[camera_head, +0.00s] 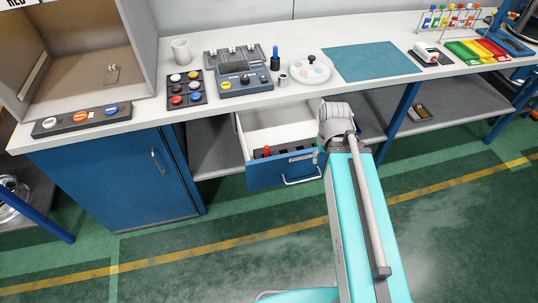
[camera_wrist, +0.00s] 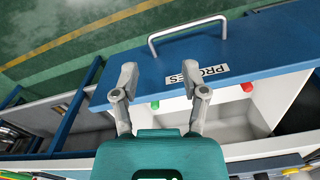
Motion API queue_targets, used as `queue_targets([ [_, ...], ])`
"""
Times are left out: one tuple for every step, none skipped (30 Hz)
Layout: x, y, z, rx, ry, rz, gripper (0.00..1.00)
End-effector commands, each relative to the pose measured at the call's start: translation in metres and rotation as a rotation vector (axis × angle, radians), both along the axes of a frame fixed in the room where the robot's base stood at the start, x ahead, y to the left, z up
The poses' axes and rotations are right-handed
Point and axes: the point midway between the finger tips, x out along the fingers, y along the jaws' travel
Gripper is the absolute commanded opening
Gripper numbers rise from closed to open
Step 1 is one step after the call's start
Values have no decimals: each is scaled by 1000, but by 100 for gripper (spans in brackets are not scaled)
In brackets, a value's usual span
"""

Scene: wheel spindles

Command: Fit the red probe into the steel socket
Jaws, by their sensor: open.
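The red probe (camera_head: 267,151) stands in the open drawer, near the inside of its front panel, left of the label in the head view. Its red top also shows in the wrist view (camera_wrist: 247,88), right of my gripper. My gripper (camera_wrist: 160,76) is open and empty, with its fingers over the drawer's front edge; a green probe top (camera_wrist: 155,104) shows between the fingers. In the head view my arm's end hides the gripper. A small steel cylinder (camera_head: 283,80) on the bench looks like the steel socket; its opening is too small to make out.
The blue drawer front (camera_head: 257,176) carries a PROBES label and a handle. On the bench are a dark blue-topped cylinder (camera_head: 275,60), a grey button box (camera_head: 243,82), a round white plate (camera_head: 311,70) and a bare teal mat (camera_head: 372,62).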

Motion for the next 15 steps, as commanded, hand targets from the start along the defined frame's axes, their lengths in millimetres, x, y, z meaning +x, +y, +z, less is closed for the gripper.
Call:
queue_targets([
  [0,0,0,0,0,0,57],
  [0,0,0,0,0,0,57],
  [0,0,0,0,0,0,57],
  [0,0,0,0,0,0,57],
  [0,0,0,0,0,0,57],
  [0,0,0,0,0,0,57],
  [0,0,0,0,0,0,57],
  [0,0,0,0,0,0,63],
  [0,0,0,0,0,-1,70],
  [0,0,0,0,0,-2,71],
  [1,1,0,0,0,-4,71],
  [2,2,0,0,0,-9,71],
  [3,3,0,0,0,-15,71],
  [5,4,0,0,0,-22,71],
  [7,6,0,0,0,-36,71],
])
